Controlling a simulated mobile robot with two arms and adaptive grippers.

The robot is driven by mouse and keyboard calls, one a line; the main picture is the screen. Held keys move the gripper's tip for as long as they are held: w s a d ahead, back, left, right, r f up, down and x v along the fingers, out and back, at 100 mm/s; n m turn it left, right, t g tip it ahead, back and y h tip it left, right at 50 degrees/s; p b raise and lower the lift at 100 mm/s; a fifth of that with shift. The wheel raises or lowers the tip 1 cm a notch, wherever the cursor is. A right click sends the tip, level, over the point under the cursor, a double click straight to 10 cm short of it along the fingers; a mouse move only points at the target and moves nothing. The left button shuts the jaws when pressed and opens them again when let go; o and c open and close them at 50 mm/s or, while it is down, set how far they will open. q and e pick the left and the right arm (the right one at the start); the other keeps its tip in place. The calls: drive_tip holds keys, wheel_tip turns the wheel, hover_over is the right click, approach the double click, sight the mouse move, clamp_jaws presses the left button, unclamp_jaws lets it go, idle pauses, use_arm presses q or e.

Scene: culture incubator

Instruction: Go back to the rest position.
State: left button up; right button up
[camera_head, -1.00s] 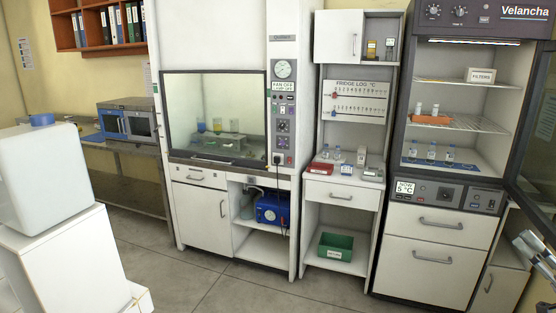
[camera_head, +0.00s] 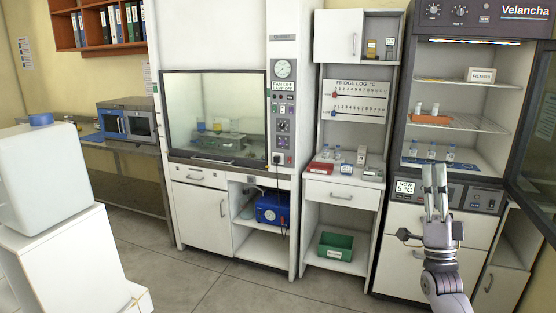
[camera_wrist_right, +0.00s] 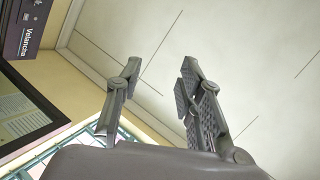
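My right gripper (camera_head: 435,190) is raised, fingers pointing up, in front of the incubator's lower drawers in the head view. In the right wrist view its two fingers (camera_wrist_right: 157,85) are apart with nothing between them, and they face the ceiling. My left gripper is not in view. The incubator (camera_head: 447,220) labelled Velancha stands at the right with its glass door (camera_head: 540,140) swung open to the right. On its shelves are an orange rack (camera_head: 430,119) with vials and several bottles (camera_head: 432,150) on a blue mat.
A shelf unit (camera_head: 340,192) with small bottles, a red box and a green bin (camera_head: 335,246) stands left of the incubator. A fume hood (camera_head: 213,178) is further left. A white tank (camera_head: 45,175) on a cabinet is at the near left. The middle floor is clear.

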drive_tip(key=w+d+f+n+g+h, duration=0.1)
drive_tip(key=w+f+n+g, duration=0.5)
drive_tip(key=f, duration=0.2)
drive_tip(key=w+f+n+g+h, duration=0.1)
drive_tip(key=w+f+n+g, duration=0.45)
drive_tip(key=f, duration=0.35)
drive_tip(key=s+a+f+g, duration=0.1)
drive_tip(key=s+f+g, duration=0.25)
drive_tip(key=f, duration=1.25)
drive_tip(key=s+a+f+g, duration=0.15)
drive_tip(key=s+f, duration=0.35)
drive_tip(key=f, duration=1.1)
drive_tip(key=s+a+f+g, duration=0.2)
drive_tip(key=s+f+g, duration=0.2)
drive_tip(key=s+f, duration=0.9)
drive_tip(key=s+a+f+g, duration=0.2)
drive_tip(key=s+f+g, duration=0.1)
drive_tip(key=s+f, duration=1.1)
drive_tip(key=s+a+f+g, duration=0.1)
drive_tip(key=s+f+g, duration=0.1)
drive_tip(key=s, duration=0.8)
drive_tip(key=s+a+f+g, duration=0.2)
drive_tip(key=s+f, duration=0.2)
drive_tip(key=s, duration=0.7)
drive_tip(key=s+a+f+g+y, duration=0.1)
drive_tip(key=s+f, duration=0.3)
drive_tip(key=s, duration=0.7)
drive_tip(key=shift+s+a+g, duration=0.15)
drive_tip(key=shift+a+g, duration=0.1)
drive_tip(key=shift+g, duration=0.3)
